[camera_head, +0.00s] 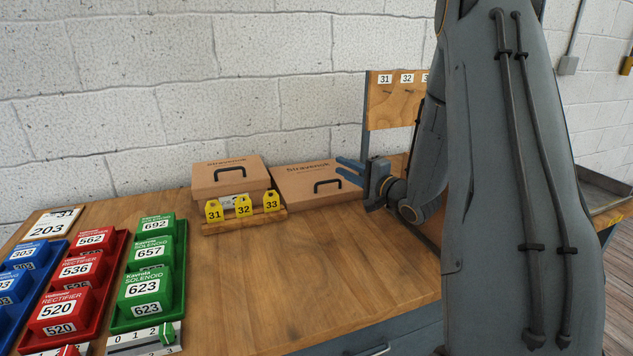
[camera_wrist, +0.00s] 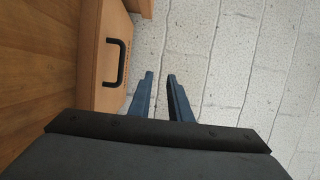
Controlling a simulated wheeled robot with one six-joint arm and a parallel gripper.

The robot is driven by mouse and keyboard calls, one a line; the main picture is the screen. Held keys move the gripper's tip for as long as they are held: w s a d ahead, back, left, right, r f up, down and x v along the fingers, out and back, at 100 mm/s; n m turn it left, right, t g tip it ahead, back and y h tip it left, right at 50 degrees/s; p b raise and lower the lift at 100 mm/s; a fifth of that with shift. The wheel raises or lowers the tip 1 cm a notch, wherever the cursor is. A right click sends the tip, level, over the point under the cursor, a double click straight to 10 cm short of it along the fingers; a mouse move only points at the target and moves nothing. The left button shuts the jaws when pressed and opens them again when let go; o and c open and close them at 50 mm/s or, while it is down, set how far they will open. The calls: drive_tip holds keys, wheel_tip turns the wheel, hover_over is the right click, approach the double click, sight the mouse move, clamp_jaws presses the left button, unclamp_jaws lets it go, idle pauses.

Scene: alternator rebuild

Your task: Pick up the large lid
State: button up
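A wide, flat brown lid (camera_head: 300,188) with a black handle (camera_head: 327,185) lies toward the back of the wooden bench, right of a smaller brown box (camera_head: 228,178). What lies under the wide lid is not clear. My gripper (camera_head: 337,165) is at the lid's right side, near the handle, its blue fingers pointing left in the head view. In the wrist view my gripper (camera_wrist: 160,75) shows its two fingers apart with nothing between them. The lid (camera_wrist: 97,55) and its handle (camera_wrist: 117,64) are left of the fingers there, apart from them.
A wooden rack with yellow tags (camera_head: 243,208) stands before the smaller box. Red (camera_head: 70,300), green (camera_head: 150,270) and blue (camera_head: 25,265) trays of parts fill the left. A numbered peg board (camera_head: 390,105) rises behind my arm. The bench middle is clear; a white wall is behind.

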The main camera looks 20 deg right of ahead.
drive_tip(key=p, duration=0.1)
approach(328, 182)
drive_tip(key=x, duration=0.3)
drive_tip(key=shift+d+f, duration=0.2)
drive_tip(key=shift+x, duration=1.1)
drive_tip(key=shift+p+x, duration=0.75)
drive_tip(key=shift+x, duration=2)
drive_tip(key=shift+r, duration=0.1)
clamp_jaws()
